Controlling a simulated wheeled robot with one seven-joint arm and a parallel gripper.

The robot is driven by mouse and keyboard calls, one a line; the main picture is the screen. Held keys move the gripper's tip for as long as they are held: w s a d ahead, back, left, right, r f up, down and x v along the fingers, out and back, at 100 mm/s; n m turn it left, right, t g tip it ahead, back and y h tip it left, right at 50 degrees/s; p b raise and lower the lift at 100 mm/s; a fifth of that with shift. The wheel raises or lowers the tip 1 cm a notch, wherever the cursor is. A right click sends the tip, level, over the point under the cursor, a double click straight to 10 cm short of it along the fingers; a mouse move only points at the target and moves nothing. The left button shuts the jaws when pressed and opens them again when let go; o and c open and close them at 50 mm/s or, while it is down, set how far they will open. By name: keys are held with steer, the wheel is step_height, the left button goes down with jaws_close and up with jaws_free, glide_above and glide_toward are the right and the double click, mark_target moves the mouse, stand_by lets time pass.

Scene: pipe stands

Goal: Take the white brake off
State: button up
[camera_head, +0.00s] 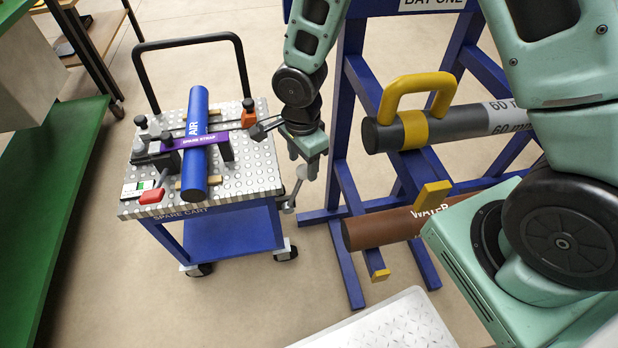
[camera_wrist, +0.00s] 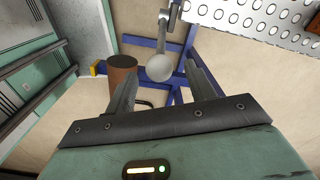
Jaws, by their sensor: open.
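The white brake is a grey lever with a white ball knob (camera_head: 301,172) on the right side of the spare cart (camera_head: 215,198). The knob also shows in the wrist view (camera_wrist: 160,67), with its lever running up toward the cart deck. My gripper (camera_head: 304,162) is open and points down beside the cart's right edge. In the wrist view its two fingers (camera_wrist: 160,82) stand apart, with the knob showing between their tips. Whether the fingers are level with the knob or above it I cannot tell.
A blue AIR pipe (camera_head: 195,120) lies on the cart under a purple strap (camera_head: 208,141). A blue stand on the right holds a grey pipe (camera_head: 455,124) with a yellow handle (camera_head: 390,95), and a brown WATER pipe (camera_head: 390,228) below. Floor is clear in front of the cart.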

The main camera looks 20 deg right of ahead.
steer(key=shift+r+p, duration=1.75)
steer(key=shift+r, duration=0.75)
steer(key=s+a+r+n+p, duration=0.1)
steer(key=s+r+n+p, duration=0.2)
steer(key=s+r+n, duration=0.3)
steer(key=s+a+r+n+p, duration=0.1)
steer(key=s+r+n+p, duration=0.3)
steer(key=r+n, duration=0.5)
steer(key=s+a+r+n+p, duration=0.1)
steer(key=s+r+n+p, duration=0.2)
steer(key=s+r+n, duration=0.5)
step_height(320, 180, up, 6)
steer(key=shift+s+f+y+p, duration=0.1)
steer(key=shift+s+y+p, duration=0.2)
steer(key=shift+s, duration=0.1)
